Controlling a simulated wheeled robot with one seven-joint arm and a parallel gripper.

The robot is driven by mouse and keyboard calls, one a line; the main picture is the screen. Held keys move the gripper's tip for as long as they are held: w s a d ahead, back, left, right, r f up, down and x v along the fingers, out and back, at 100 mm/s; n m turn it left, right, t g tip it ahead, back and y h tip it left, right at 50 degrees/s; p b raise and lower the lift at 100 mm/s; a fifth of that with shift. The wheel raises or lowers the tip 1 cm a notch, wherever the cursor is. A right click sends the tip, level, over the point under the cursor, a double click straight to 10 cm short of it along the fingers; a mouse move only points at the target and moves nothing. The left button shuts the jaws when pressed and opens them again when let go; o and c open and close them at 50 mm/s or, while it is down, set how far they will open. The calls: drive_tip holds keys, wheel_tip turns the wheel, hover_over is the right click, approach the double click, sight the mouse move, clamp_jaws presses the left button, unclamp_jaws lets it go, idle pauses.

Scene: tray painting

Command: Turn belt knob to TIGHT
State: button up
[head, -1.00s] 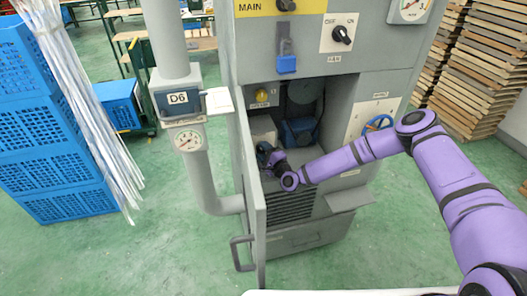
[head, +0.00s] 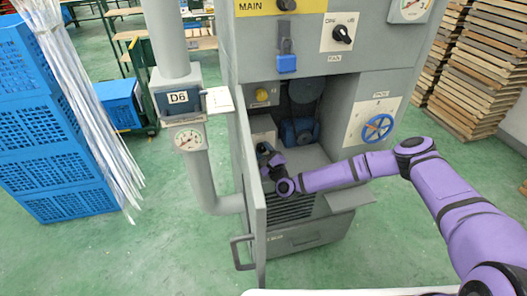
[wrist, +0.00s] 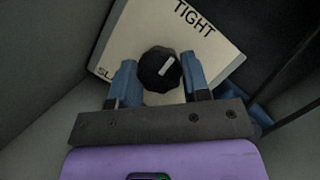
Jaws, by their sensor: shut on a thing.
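The belt knob (wrist: 151,76) is black and round with a white pointer mark. In the wrist view it sits on a cream plate (wrist: 150,25) reading TIGHT at the upper right and a partly hidden word starting "SL" at the left. The pointer mark slants up and right, towards TIGHT. My gripper (wrist: 160,70) has its blue fingers on both sides of the knob, shut on it. In the head view my gripper (head: 268,160) is inside the open grey cabinet, near its left side. The knob is hidden there.
The cabinet (head: 385,68) has an open door (head: 253,205) at the left, close to my gripper. A blue handwheel (head: 378,128) is on the right panel. A grey pipe (head: 203,175) stands left of the door. Blue crates (head: 45,135) are farther left.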

drive_tip(key=o, duration=0.9)
drive_tip(key=shift+o, duration=0.2)
drive_tip(key=v, duration=1.1)
drive_tip(key=shift+w, duration=0.1)
